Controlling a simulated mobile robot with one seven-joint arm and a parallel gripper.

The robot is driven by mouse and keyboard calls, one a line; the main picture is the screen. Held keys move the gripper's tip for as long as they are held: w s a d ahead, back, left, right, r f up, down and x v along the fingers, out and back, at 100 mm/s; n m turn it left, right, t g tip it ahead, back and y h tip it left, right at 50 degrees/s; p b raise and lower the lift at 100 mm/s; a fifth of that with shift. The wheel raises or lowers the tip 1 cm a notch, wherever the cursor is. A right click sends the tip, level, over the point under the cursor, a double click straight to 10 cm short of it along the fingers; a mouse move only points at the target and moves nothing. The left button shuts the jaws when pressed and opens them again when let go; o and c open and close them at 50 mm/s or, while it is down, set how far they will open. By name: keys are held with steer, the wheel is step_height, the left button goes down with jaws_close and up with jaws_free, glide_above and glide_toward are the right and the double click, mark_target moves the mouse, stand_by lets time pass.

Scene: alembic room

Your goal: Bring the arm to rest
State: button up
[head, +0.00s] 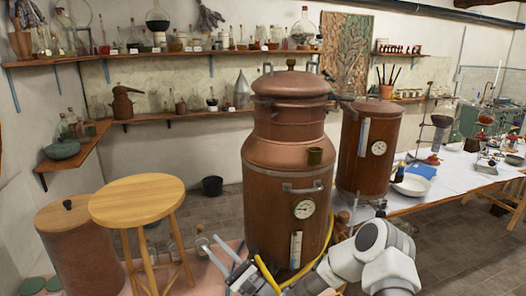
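My arm (375,255) is white and grey and reaches in from the bottom of the head view, in front of the large copper still. My gripper (218,249) is at its left end, pointing up and left. Its two thin grey fingers are apart with nothing visible between them. The gripper shows to the left of the still's lower body and to the right of the wooden stool. Whether it touches anything near it cannot be told from this view.
A large copper still (285,185) with a dial stands close behind my arm. A second copper vessel (368,160) is behind it. A round wooden stool (137,200) and a lidded copper drum (78,250) stand left. A white-topped table (450,175) with glassware is right.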

steer(key=s+a+r+n+g+y, duration=0.25)
steer(key=s+r+n+g, duration=0.35)
steer(key=s+n+g, duration=0.6)
steer(key=s+d+r+n+g+h+b, duration=0.1)
steer(key=s+d+n+g+h, duration=0.2)
steer(key=s+n+g+h, duration=0.4)
steer(key=s+d+r+t+h, duration=0.2)
steer(key=s+d+t+h, duration=0.1)
steer(key=d, duration=0.5)
steer(key=s+d+r+t+h+b, duration=0.1)
steer(key=s+d+t+h, duration=0.3)
steer(key=d+h, duration=0.3)
steer(key=s+d+r+t+h+b, duration=0.1)
steer(key=s+d+t+h, duration=0.3)
steer(key=d, duration=0.7)
steer(key=shift+s+d+r+n+h, duration=0.25)
steer(key=shift+s+r+h, duration=0.2)
steer(key=shift+r, duration=0.35)
